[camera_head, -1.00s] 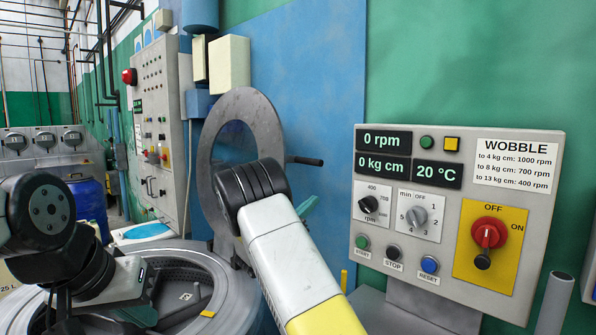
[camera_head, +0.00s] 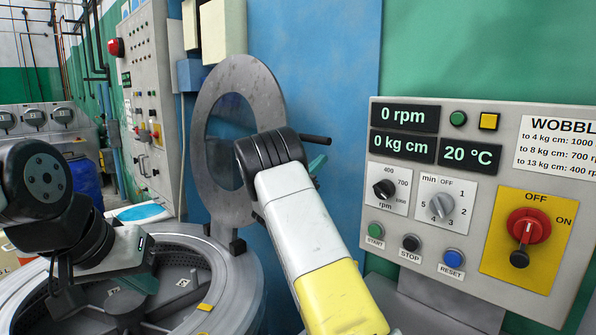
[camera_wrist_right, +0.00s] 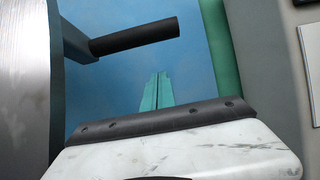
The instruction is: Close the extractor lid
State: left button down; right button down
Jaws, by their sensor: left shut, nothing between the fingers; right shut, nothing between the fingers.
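The extractor lid (camera_head: 238,73) is a grey metal ring with a round window. It stands upright, open, at the back of the extractor drum (camera_head: 245,290). A black bar handle (camera_head: 316,139) sticks out from its right side; it also shows in the right wrist view (camera_wrist_right: 135,37). My right gripper (camera_head: 317,162) is mostly hidden behind my right arm in the head view. In the right wrist view its teal fingers (camera_wrist_right: 156,90) are shut and empty, below and right of the handle, apart from it. My left gripper (camera_head: 143,283) is shut and empty over the drum opening, partly dark.
A control panel (camera_head: 470,200) with displays, knobs and a red switch stands close at the right. A grey cabinet (camera_head: 150,100) and a blue barrel (camera_head: 86,182) are behind at the left. A blue wall panel (camera_head: 335,70) is behind the lid.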

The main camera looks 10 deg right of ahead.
notch_tip(320, 180, up, 4)
jog(key=shift+s+a, duration=0.1)
jog(key=shift+a, duration=0.05)
dwell(0.3)
